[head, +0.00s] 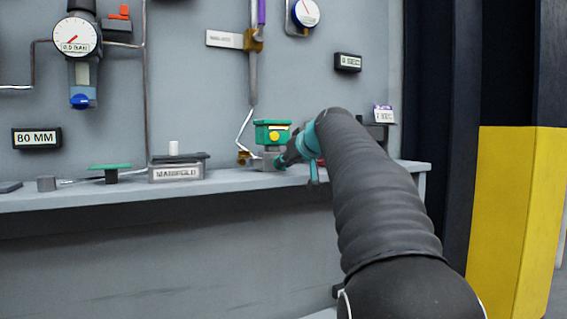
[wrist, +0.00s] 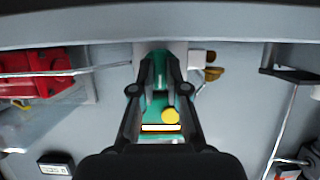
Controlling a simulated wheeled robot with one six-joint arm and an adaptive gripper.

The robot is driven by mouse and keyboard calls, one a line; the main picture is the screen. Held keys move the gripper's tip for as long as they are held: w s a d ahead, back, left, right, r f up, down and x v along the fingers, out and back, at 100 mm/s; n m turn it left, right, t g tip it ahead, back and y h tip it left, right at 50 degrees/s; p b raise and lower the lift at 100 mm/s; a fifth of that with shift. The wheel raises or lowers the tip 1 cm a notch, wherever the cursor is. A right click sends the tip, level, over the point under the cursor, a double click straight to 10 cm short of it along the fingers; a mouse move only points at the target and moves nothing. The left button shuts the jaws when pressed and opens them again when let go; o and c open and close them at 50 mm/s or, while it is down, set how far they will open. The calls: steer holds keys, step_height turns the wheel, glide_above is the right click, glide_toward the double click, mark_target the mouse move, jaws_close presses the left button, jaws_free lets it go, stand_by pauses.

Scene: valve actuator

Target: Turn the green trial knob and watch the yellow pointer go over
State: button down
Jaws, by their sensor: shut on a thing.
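The valve actuator (head: 273,126) is a green box above the shelf in the head view. I cannot tell how the pointer is turned. The fingers hide much of the knob.
The grey shelf (head: 200,190) runs below. A manifold block (head: 178,170) and a green handwheel (head: 110,167) stand to the left. Thin pipes (head: 244,128) run close to the actuator's left. A red part (wrist: 35,75) lies at the wrist view's left.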

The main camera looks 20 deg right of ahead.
steer(key=shift+r, duration=0.3)
steer(key=c, duration=1.5)
jaws_free()
steer(key=shift+o, duration=0.2)
steer(key=shift+f, duration=0.1)
steer(key=shift+s, duration=0.1)
steer(key=v, duration=1.2)
steer(key=shift+f, duration=0.1)
